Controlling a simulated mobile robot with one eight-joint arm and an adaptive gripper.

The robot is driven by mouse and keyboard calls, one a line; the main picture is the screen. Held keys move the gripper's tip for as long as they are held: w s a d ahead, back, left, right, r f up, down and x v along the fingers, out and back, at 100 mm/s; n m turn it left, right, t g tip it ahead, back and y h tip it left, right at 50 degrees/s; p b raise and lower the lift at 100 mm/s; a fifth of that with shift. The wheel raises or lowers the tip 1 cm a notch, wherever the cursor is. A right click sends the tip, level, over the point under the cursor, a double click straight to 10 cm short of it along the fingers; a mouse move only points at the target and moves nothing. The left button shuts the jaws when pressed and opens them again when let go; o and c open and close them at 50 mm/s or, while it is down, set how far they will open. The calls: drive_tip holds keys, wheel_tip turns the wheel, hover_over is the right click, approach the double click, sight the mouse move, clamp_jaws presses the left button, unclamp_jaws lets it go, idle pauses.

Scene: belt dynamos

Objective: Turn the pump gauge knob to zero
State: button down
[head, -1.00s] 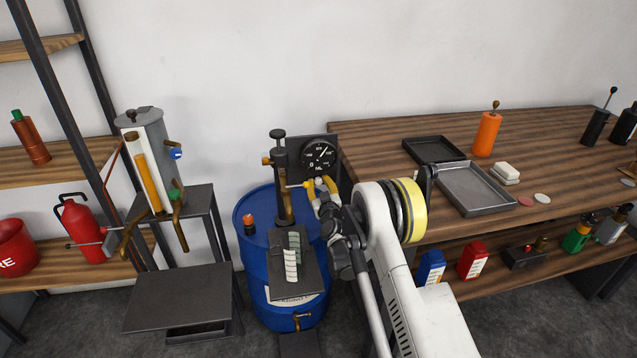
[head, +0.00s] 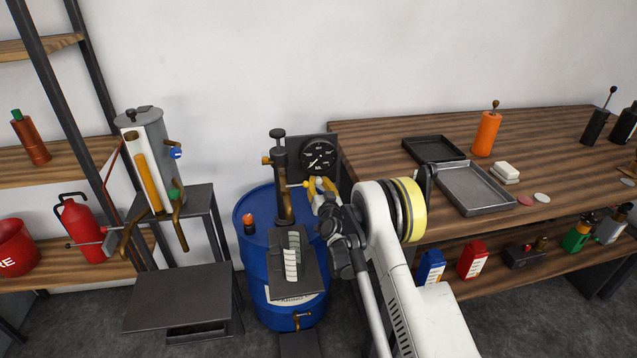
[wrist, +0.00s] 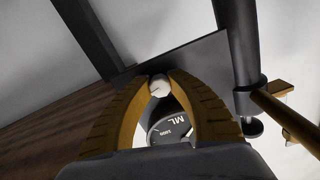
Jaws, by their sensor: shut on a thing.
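The pump gauge (head: 319,155) is a round black dial with white marks on a dark plate behind the blue drum; its pale needle points to the lower left. In the wrist view part of its face (wrist: 168,128), with "ML" lettering, shows between my fingers. My gripper (wrist: 160,84) has its yellow fingers closed on the small pale round knob (wrist: 159,88). In the head view my gripper (head: 317,184) is just below the dial, and its fingers hide the knob there.
The dark upright pump (head: 283,185) stands close left of my gripper on the blue drum (head: 256,250). A wooden bench (head: 380,140) with trays is to the right. A grey cylinder apparatus (head: 150,140) stands on the left.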

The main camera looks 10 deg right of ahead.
drive_tip(key=shift+m, duration=1.2)
drive_tip(key=c, duration=1.2)
unclamp_jaws()
drive_tip(key=s, duration=0.7)
drive_tip(key=shift+s, duration=0.25)
